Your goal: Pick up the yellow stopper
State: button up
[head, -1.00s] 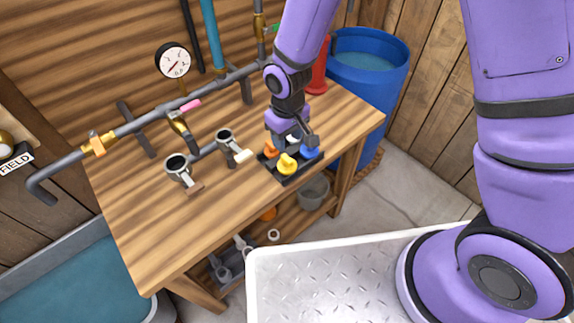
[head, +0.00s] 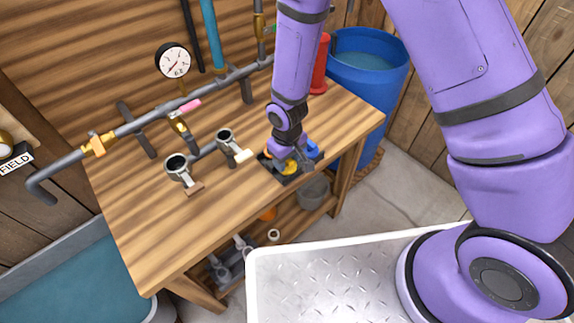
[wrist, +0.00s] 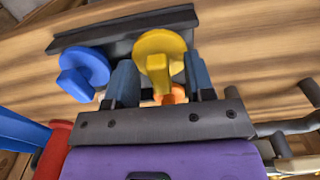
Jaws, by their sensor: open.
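The yellow stopper (wrist: 162,52) stands in a dark tray (wrist: 122,24) on the wooden bench. In the wrist view its upright tab lies between the two fingers of my gripper (wrist: 160,85), which is open with a gap on each side. In the head view my gripper (head: 290,160) is down over the tray and partly hides the yellow stopper (head: 290,168). A blue stopper (wrist: 82,74) sits to the left in the wrist view, outside the fingers. An orange stopper (wrist: 172,95) is partly hidden behind my gripper.
Two grey open pipe ends (head: 178,165) (head: 225,138) stand left of the tray. A pipe with a gauge (head: 174,60) runs along the back. A red object (head: 321,65) and a blue barrel (head: 370,80) are to the right. The bench's front left is clear.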

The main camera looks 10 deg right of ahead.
jog(key=shift+c, duration=0.2)
grip_shut()
